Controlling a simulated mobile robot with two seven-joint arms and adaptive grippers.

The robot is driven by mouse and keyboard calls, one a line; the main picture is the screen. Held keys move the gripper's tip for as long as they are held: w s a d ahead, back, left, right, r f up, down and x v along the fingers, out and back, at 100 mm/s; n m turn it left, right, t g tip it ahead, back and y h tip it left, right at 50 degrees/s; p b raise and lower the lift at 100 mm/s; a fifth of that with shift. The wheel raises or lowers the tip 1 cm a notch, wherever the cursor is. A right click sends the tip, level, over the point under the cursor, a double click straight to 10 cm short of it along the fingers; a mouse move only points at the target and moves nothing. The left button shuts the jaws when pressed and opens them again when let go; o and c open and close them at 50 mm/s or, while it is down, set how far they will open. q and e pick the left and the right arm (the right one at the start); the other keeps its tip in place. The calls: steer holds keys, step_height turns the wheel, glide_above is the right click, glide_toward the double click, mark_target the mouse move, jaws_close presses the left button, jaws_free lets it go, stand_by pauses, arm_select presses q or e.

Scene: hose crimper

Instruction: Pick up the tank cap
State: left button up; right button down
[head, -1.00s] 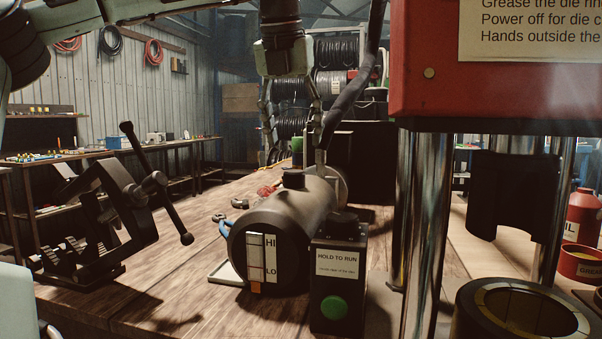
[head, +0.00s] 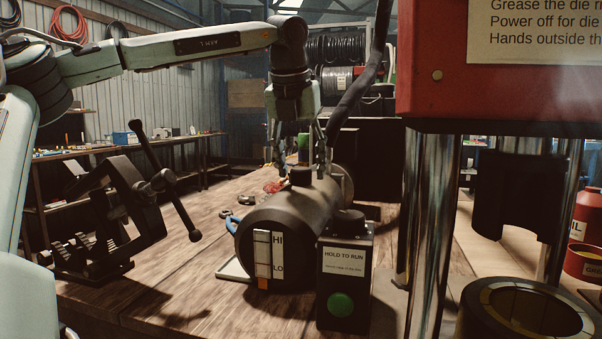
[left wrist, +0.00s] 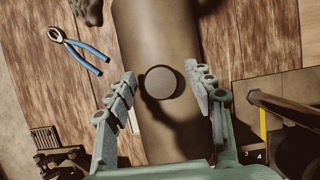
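The tank cap (head: 300,176) is a short dark round knob on top of the dark cylindrical tank (head: 285,222), which lies on the wooden bench. In the left wrist view the cap (left wrist: 161,82) shows from above as a dark disc on the tank (left wrist: 155,35). My left gripper (head: 301,168) is over the tank with its fingers spread on either side of the cap. In the left wrist view the gripper (left wrist: 160,75) is open, with a gap between the cap and each finger. My right gripper is not in view.
A black hold-to-run box (head: 345,285) with a green button stands in front of the tank. The red press (head: 480,90) with steel columns is at right. A black vise-like tool (head: 100,220) is at left. Blue-handled pliers (left wrist: 78,48) lie beside the tank.

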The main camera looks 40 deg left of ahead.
mark_target(301, 168)
arm_select(q)
steer(key=c, duration=0.8)
steer(key=shift+c, duration=0.2)
steer(key=shift+r, duration=0.15)
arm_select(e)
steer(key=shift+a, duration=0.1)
